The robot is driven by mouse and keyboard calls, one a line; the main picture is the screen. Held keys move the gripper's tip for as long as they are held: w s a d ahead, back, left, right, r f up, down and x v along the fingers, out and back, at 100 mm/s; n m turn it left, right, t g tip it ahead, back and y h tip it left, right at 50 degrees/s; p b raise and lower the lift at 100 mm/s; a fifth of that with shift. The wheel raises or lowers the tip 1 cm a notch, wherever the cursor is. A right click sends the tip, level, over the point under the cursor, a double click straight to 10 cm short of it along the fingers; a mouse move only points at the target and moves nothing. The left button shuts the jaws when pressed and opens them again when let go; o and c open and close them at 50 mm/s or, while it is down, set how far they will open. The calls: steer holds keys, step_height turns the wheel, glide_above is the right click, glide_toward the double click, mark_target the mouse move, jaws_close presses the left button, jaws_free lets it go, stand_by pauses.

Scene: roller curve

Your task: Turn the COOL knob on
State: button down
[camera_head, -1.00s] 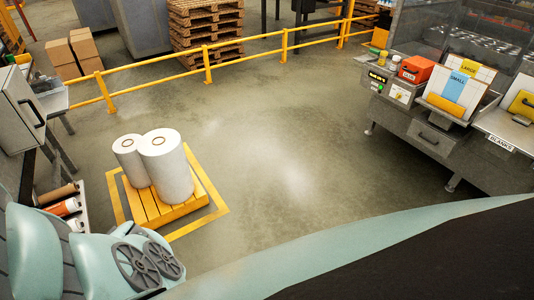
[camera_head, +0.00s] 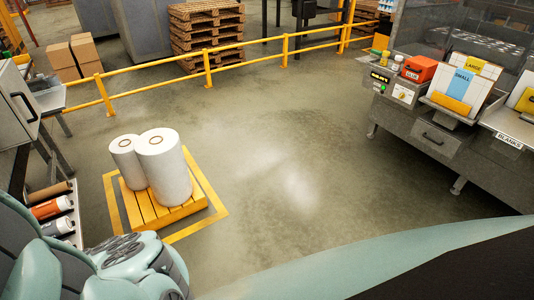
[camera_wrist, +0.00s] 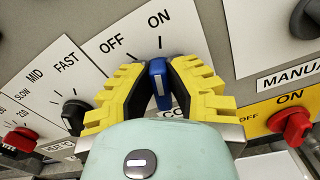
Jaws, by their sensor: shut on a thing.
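The blue COOL knob (camera_wrist: 158,82) is in the middle of the wrist view, on a white plate (camera_wrist: 120,58) marked OFF and ON. Its label below is partly hidden; only "CO" shows. The yellow-padded fingers of my gripper (camera_wrist: 158,84) are shut on the knob, one on each side. In the head view neither the knob nor my gripper's fingers show.
A black dial (camera_wrist: 75,116) with SLOW, MID and FAST sits left of the knob. A red knob (camera_wrist: 292,126) on a yellow plate is at the right, under a black knob (camera_wrist: 306,18). Paper rolls (camera_head: 163,165) stand on a yellow pallet on open floor.

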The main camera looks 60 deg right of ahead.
steer(key=shift+f+m, duration=0.1)
steer(key=shift+m, duration=0.5)
steer(key=shift+w, duration=0.1)
steer(key=c, duration=0.9)
jaws_free()
steer(key=shift+c, duration=0.2)
steer(key=v, duration=1.2)
